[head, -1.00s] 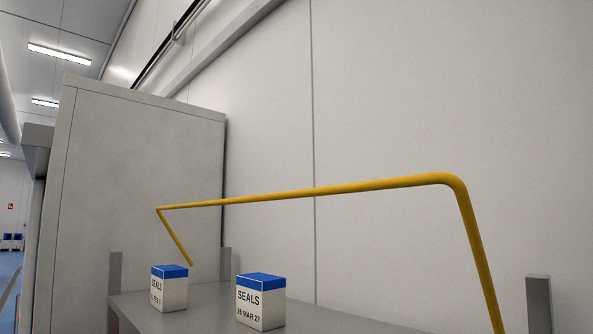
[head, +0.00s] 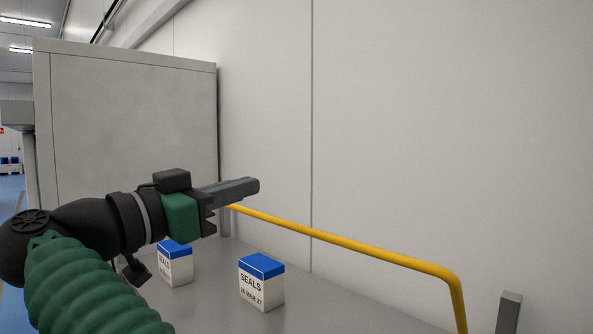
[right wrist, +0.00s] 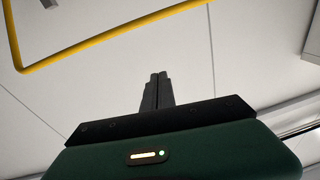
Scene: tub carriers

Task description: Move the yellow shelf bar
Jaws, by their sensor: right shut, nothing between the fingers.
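The yellow shelf bar (head: 350,245) runs along the shelf in front of the pale wall. Its bent right end goes down out of the head view, and its left end is hidden behind my right gripper (head: 252,187). That gripper points right, its fingers together and empty, and overlaps the bar's left part in the picture. In the right wrist view the closed fingers (right wrist: 157,90) point up, and the bar (right wrist: 120,32) crosses the upper left with one bent corner. A gap shows between bar and fingers there. My left gripper is not in view.
Two white SEALS boxes with blue tops, one left (head: 175,265) and one nearer the middle (head: 261,284), stand on the grey shelf (head: 330,305). The left box is close below my right arm. A grey post (head: 509,312) stands at right; a grey cabinet (head: 130,120) stands behind.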

